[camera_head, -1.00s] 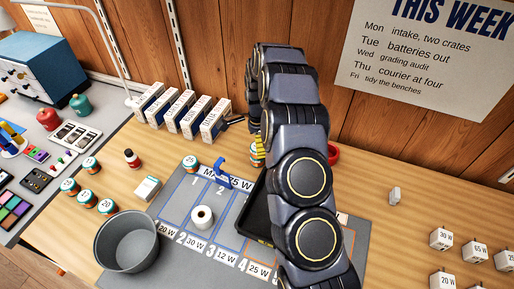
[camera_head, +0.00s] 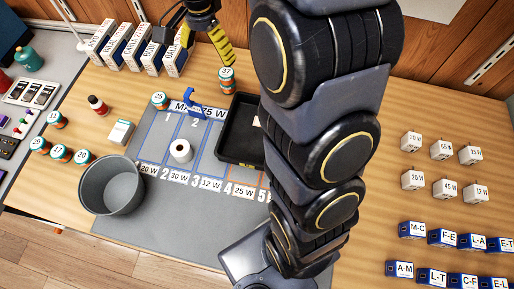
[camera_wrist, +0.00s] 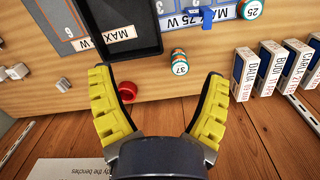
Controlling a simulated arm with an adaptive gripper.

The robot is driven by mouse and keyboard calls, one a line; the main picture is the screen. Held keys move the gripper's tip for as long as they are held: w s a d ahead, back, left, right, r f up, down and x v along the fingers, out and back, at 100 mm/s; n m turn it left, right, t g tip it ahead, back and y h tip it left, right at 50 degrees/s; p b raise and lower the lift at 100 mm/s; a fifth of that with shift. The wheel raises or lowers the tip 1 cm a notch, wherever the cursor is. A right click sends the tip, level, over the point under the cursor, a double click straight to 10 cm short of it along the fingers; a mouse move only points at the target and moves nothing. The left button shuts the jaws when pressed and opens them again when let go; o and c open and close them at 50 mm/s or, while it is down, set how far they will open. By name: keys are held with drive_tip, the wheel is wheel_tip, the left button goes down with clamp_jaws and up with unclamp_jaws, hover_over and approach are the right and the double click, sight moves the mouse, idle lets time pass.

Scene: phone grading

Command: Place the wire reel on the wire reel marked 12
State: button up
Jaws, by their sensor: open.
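Small round wire reels with numbered white tops stand on the bench. Two appear stacked in the head view: the upper reel (camera_head: 226,73) sits on a lower reel (camera_head: 226,89), upright. In the wrist view the upper reel (camera_wrist: 180,68) reads 37; the lower one's number is hidden. My gripper (camera_head: 208,50) is open and empty, its yellow fingers beside and above the stack in the head view. In the wrist view the open fingers (camera_wrist: 158,75) are clear of the stack. Another reel (camera_head: 160,100) reads 25; several more, including one at the left (camera_head: 56,119), stand left.
A black tray (camera_head: 236,158) lies on the grey marked mat (camera_head: 190,215), near a white roll (camera_head: 181,151) and blue clip (camera_head: 197,107). A grey bowl (camera_head: 112,187) stands front left. Boxes (camera_head: 125,48) line the back. A red dish (camera_wrist: 127,91) shows near my fingers.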

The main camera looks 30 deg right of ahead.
drive_tip(key=s+a+r+n, duration=0.2)
drive_tip(key=s+n, duration=0.4)
drive_tip(key=s, duration=0.7)
drive_tip(key=s+a+r+n+g, duration=0.1)
drive_tip(key=s+n, duration=0.5)
drive_tip(key=s, duration=0.6)
drive_tip(key=shift+s+a+r+n, duration=0.35)
drive_tip(key=shift+a+r, duration=0.25)
drive_tip(key=shift+a, duration=0.2)
